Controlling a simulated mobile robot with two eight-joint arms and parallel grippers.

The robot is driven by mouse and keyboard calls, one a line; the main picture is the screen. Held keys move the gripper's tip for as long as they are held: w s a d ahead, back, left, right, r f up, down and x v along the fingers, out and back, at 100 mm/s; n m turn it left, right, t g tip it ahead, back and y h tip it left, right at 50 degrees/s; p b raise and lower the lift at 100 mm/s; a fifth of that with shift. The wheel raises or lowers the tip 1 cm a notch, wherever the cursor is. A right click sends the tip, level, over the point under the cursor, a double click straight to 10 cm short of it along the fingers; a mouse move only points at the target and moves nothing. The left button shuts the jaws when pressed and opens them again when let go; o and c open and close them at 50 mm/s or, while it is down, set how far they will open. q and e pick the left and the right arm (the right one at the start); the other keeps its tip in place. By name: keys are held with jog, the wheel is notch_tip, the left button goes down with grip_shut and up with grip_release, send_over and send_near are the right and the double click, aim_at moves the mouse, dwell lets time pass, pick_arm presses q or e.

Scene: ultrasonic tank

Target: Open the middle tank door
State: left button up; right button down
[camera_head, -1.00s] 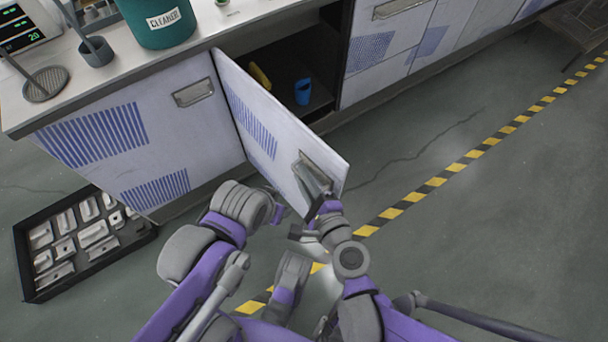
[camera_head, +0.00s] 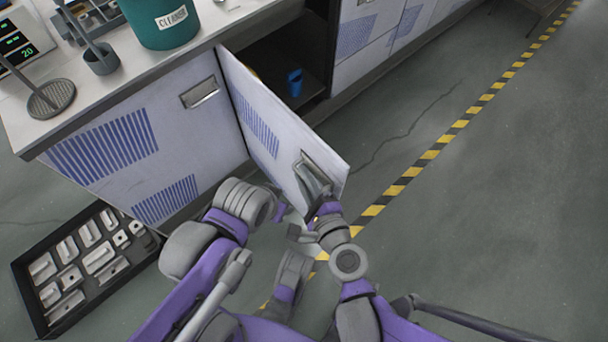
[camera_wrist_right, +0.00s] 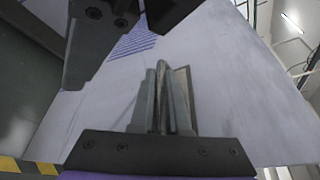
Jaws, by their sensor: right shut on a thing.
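The middle tank door (camera_head: 262,118) is a pale panel with blue stripes, swung wide out from the cabinet front. The dark cabinet interior (camera_head: 275,60) shows behind it. My right gripper (camera_head: 318,180) is at the door's metal handle (camera_head: 322,165), near the outer edge, and is shut on it. In the right wrist view the fingers (camera_wrist_right: 165,100) close around the handle, and the door face (camera_wrist_right: 235,90) fills most of the picture. My left arm is at the lower middle, left of the door; its gripper (camera_head: 283,212) shows poorly and its jaw state is unclear.
A blue cup (camera_head: 295,82) stands inside the cabinet. A green cleanser tub (camera_head: 162,22) stands on the counter. A black tray (camera_head: 36,312) with several pale pieces lies on the floor at left. The floor right of the door is clear, with a yellow-black stripe (camera_head: 430,155).

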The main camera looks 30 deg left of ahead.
pick_arm(q)
jog(key=shift+s, duration=0.1)
pick_arm(e)
jog(key=shift+s, duration=0.1)
dwell(0.3)
jog(key=c, duration=0.9)
grip_release()
